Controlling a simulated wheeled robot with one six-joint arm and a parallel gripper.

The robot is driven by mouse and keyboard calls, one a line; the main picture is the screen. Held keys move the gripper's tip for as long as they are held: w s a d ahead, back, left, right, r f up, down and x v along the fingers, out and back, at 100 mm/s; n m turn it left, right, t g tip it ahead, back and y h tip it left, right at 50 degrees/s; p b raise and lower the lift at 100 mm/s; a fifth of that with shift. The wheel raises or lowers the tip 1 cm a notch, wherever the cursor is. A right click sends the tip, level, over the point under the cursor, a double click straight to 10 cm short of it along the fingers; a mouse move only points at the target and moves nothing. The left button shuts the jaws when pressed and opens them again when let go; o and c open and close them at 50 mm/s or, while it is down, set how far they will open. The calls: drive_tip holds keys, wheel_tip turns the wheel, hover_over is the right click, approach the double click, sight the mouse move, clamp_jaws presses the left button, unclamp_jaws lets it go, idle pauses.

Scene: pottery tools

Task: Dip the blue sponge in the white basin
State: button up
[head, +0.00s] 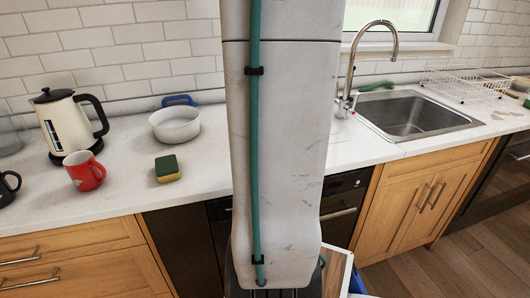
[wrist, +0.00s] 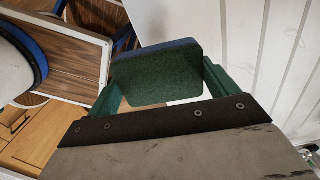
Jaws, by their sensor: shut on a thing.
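The blue sponge (wrist: 155,75) is between the green fingers of my gripper (wrist: 158,88) in the wrist view; it has a thin blue layer along its far edge and a broad dark green face. My gripper is shut on it. In the head view my arm covers the middle, and the gripper and held sponge are hidden. A round white bowl that looks like the white basin (head: 175,126) stands on the counter, left of my arm and well apart from the gripper.
A yellow-and-green sponge (head: 167,168), red mug (head: 86,171) and cream kettle (head: 71,126) stand near the basin. A blue object (head: 180,100) is behind it. A sink (head: 412,116) and dish rack (head: 478,83) are right. A white-edged wooden panel (wrist: 62,52) is close to my gripper.

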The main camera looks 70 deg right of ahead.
drive_tip(key=shift+f, duration=2.4)
drive_tip(key=o, duration=0.3)
drive_tip(key=shift+o, duration=0.2)
drive_tip(key=shift+r, duration=0.4)
drive_tip(key=c, duration=0.4)
drive_tip(key=shift+r, duration=0.1)
